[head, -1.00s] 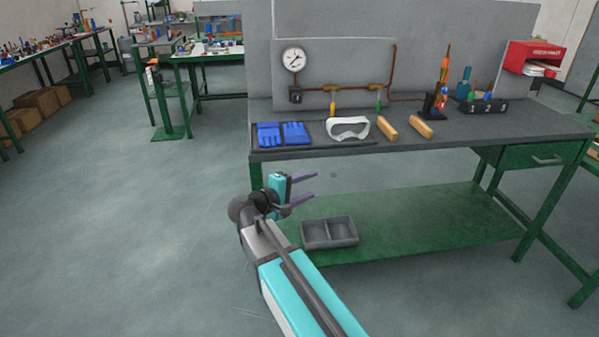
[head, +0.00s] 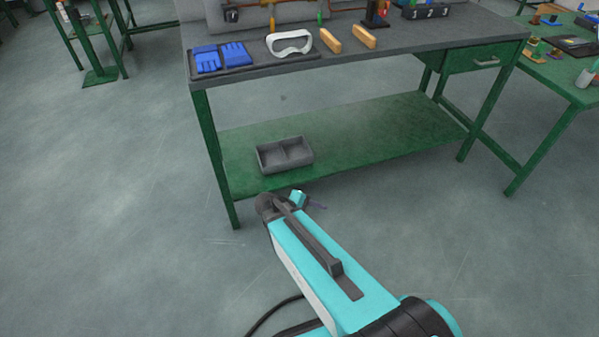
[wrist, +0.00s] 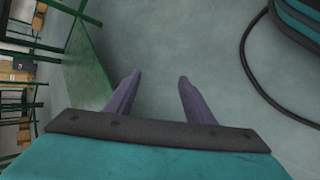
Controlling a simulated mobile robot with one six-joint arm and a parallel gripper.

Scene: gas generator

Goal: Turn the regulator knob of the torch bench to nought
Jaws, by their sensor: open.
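The torch bench (head: 430,42) stands ahead of me in the head view. At its back edge, the black regulator knob (head: 230,15) shows below the pipe at the top of the picture. The gauge above it is out of view. My gripper (head: 318,205) is low, in front of the bench's lower shelf and well apart from the knob; my arm partly hides it. In the wrist view its two purple fingers (wrist: 159,77) are spread with nothing between them. The knob is not seen there.
Blue gloves (head: 222,57), white goggles (head: 289,43) and wooden-coloured blocks (head: 330,40) lie along the bench top. A grey divided tray (head: 285,155) sits on the green lower shelf (head: 380,130). The floor (head: 110,190) to the left is clear.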

